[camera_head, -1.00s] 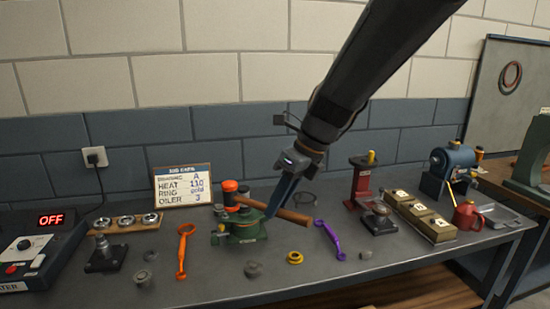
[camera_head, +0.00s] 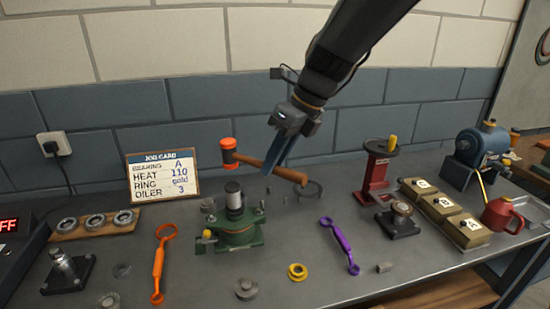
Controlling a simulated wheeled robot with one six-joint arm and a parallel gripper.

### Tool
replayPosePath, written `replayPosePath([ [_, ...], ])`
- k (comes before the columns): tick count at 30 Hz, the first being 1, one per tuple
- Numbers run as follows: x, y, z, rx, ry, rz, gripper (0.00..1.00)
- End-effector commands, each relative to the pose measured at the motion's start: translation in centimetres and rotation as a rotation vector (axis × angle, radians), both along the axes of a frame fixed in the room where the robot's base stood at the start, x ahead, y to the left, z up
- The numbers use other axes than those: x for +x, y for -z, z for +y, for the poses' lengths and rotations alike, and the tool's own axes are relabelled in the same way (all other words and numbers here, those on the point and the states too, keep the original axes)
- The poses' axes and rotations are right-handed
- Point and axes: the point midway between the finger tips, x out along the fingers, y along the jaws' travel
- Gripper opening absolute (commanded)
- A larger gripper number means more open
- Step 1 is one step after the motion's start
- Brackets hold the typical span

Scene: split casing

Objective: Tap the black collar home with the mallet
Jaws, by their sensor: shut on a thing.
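My gripper (camera_head: 271,165) is shut on the brown wooden handle of the mallet (camera_head: 229,152). The green casing (camera_head: 238,232) stands on the bench below. A cylinder (camera_head: 233,190) with a light band stands upright on top of it, below the mallet head and apart from it. A dark part that looks like the black collar (camera_head: 235,211) is around the base of this cylinder; how far down it sits cannot be told.
An orange wrench (camera_head: 158,262) lies left of the casing, a purple wrench (camera_head: 340,245) right of it. A gold ring (camera_head: 297,271) and a grey part (camera_head: 246,288) lie in front. A job card (camera_head: 162,176) stands behind left. A red press (camera_head: 378,170) stands to the right.

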Motion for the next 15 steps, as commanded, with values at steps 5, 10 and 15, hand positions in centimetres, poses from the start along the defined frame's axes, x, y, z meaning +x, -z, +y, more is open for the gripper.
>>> replayPosePath([
  [5,0.1,1.0,0.1,0.001,-0.002,-0.002,0.00],
  [10,0.1,2.1,0.1,0.001,-0.001,-0.004,0.00],
  [15,0.2,3.2,0.0,0.001,0.001,-0.003,0.00],
])
